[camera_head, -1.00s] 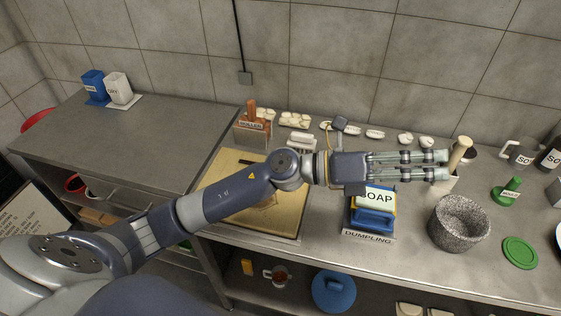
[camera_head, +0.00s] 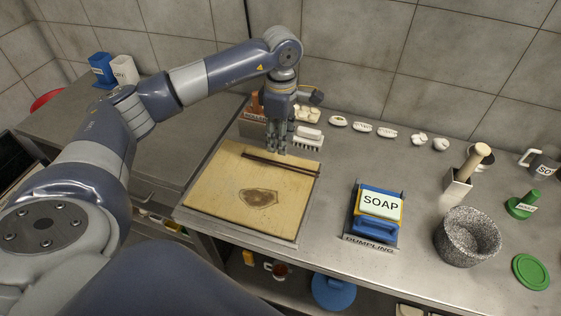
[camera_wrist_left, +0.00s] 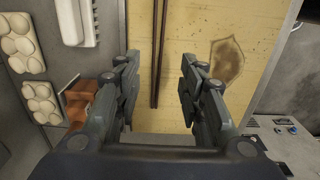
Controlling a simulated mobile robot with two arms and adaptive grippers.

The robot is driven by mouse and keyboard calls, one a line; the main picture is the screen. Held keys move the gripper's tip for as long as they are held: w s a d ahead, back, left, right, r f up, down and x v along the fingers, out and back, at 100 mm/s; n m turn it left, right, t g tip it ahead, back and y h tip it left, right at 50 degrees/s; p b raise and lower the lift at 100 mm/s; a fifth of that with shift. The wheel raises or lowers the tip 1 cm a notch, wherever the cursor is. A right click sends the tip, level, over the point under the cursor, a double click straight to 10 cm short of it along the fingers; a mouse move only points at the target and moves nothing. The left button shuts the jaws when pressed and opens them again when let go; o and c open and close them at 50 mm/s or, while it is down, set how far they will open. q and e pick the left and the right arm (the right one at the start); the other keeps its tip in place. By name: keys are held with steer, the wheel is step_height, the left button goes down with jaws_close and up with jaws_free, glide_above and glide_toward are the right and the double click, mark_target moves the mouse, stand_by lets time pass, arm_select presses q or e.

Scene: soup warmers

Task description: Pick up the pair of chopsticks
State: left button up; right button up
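The pair of dark brown chopsticks (camera_head: 283,164) lies side by side on a wooden cutting board (camera_head: 210,190), near its far edge. My left gripper (camera_head: 277,150) points down from above and is just over the chopsticks, near their middle or left part. In the left wrist view the chopsticks (camera_wrist_left: 158,50) run lengthwise between the two spread fingers of the left gripper (camera_wrist_left: 158,95). The fingers are open, and nothing is between them but the view of the chopsticks and board. Whether the fingertips touch the board cannot be told. My right gripper is not in view.
A soap and dumpling holder (camera_head: 376,215) stands right of the board. A granite mortar (camera_head: 467,237) and green lid (camera_head: 531,271) are further right. A white brush (camera_head: 306,141), dumplings and a roller box (camera_head: 253,122) sit behind the board. The counter between board and soap is clear.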

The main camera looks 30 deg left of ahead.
mark_target(279, 163)
arm_select(q)
step_height(279, 163, down, 3)
steer(key=shift+f, duration=0.15)
steer(key=f, duration=0.1)
steer(key=f+p, duration=0.2)
steer(key=f, duration=0.1)
steer(key=shift+a, duration=0.3)
steer(key=shift+w+f, duration=0.15)
steer(key=shift+f, duration=0.5)
steer(key=c, duration=0.9)
